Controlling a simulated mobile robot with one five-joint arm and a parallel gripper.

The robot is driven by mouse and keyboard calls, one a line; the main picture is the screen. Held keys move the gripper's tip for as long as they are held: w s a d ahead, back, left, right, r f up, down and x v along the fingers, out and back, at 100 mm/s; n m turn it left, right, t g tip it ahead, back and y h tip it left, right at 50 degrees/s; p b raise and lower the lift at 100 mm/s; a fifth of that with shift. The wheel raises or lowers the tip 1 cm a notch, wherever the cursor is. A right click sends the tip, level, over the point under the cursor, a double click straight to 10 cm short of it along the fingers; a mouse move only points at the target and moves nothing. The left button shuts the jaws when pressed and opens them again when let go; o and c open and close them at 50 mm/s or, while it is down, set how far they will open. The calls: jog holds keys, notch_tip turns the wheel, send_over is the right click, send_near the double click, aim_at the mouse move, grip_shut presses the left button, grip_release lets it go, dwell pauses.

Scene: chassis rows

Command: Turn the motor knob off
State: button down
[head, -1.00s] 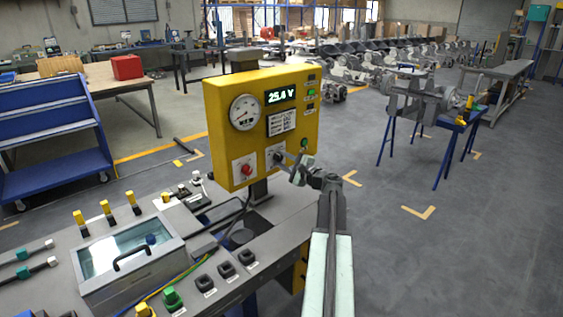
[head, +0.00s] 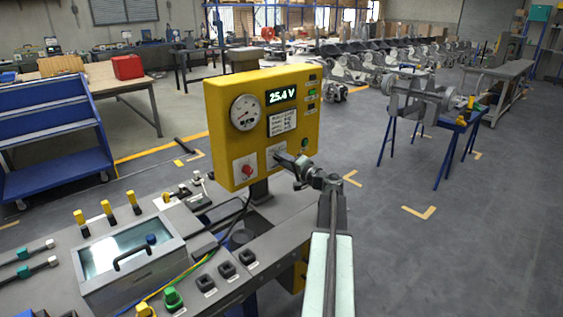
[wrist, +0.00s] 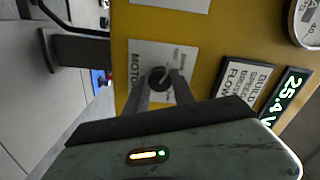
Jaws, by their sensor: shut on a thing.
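The yellow control panel (head: 222,137) stands on the grey bench in the head view. Its black round motor knob (wrist: 158,78) sits on a white plate marked MOTOR (wrist: 140,62) in the wrist view. My gripper (wrist: 160,84) is shut on the knob, one finger on each side of it. In the head view my gripper (head: 284,161) reaches the panel's lower right plate and hides the knob. Which way the knob points is too small to tell.
A red button (head: 247,170) is left of the knob. A glass-lidded box (head: 130,258) and several switches sit on the bench. Open floor lies right.

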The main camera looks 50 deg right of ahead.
jog(key=shift+n, duration=0.6)
jog(key=c, duration=1.1)
grip_release()
jog(key=shift+o, duration=0.2)
jog(key=s, duration=0.7)
jog(key=shift+s+a, duration=0.3)
